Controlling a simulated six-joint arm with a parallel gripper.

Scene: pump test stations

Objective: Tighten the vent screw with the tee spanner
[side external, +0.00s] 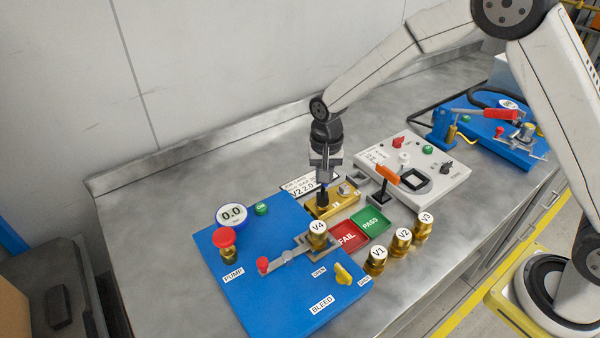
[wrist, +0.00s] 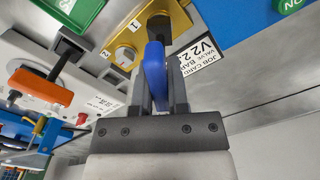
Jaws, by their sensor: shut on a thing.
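My gripper (side external: 325,165) is shut on the blue handle of the tee spanner (wrist: 154,75) and points down over the brass block (side external: 344,205). The spanner's dark shaft (side external: 322,190) reaches down to the left part of the block. The block also shows in the wrist view (wrist: 178,20), with a round brass feature and number marks on top. The spanner and fingers hide the spot under the tip, so I cannot tell whether it sits on the vent screw.
An orange-handled tool (side external: 387,178) stands in a dark holder beside the block. Red FAIL (side external: 347,237) and green PASS (side external: 371,223) trays lie in front. Valve V4 (side external: 318,235) sits in the blue station (side external: 245,270). Valves V1 (side external: 376,262), V2 (side external: 401,243) and V3 (side external: 423,228) stand right.

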